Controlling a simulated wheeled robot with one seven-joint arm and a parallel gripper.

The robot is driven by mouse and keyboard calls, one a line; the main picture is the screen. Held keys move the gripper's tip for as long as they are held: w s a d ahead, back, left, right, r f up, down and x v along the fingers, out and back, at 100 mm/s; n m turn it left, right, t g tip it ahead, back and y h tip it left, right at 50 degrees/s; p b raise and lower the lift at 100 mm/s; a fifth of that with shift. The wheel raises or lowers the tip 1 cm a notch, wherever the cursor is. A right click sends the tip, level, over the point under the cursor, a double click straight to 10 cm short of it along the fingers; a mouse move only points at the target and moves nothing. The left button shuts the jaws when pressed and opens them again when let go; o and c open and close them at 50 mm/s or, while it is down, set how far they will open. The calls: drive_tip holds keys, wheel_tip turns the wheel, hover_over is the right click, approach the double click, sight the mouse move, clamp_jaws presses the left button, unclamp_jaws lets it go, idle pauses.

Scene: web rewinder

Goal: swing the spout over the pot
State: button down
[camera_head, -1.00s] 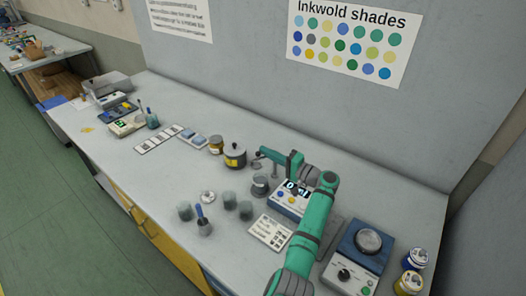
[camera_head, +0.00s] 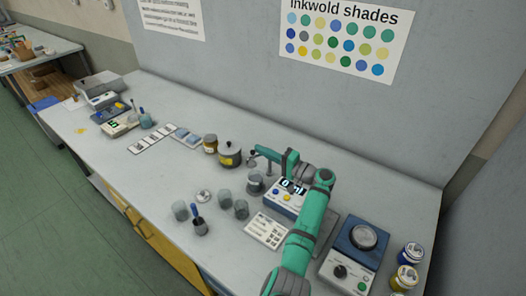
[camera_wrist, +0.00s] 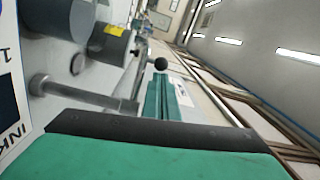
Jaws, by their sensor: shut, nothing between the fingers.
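My gripper (camera_head: 256,148) is shut and empty; its green fingers (camera_wrist: 166,98) also show in the wrist view. The fingertips are close to a black ball knob (camera_wrist: 160,64) on the spout; whether they touch it I cannot tell. The spout's grey post (camera_head: 269,167) stands behind the ink dispenser (camera_head: 283,197), and the post (camera_wrist: 80,94) crosses the wrist view sideways. A grey metal pot (camera_head: 255,184) stands left of the dispenser. A dark lidded pot with a yellow label (camera_head: 229,156) stands behind it. The spout's outlet is too small to place exactly over either.
A blue scale (camera_head: 356,250) and ink jars (camera_head: 411,255) are at the right.

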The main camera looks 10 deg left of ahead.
drive_tip(key=shift+w, duration=0.1)
drive_tip(key=shift+w+r, duration=0.15)
drive_tip(key=shift+w, duration=0.3)
drive_tip(key=d, duration=0.9)
drive_tip(key=shift+d, duration=0.4)
drive_tip(key=shift+a, duration=0.15)
drive_tip(key=shift+a, duration=0.1)
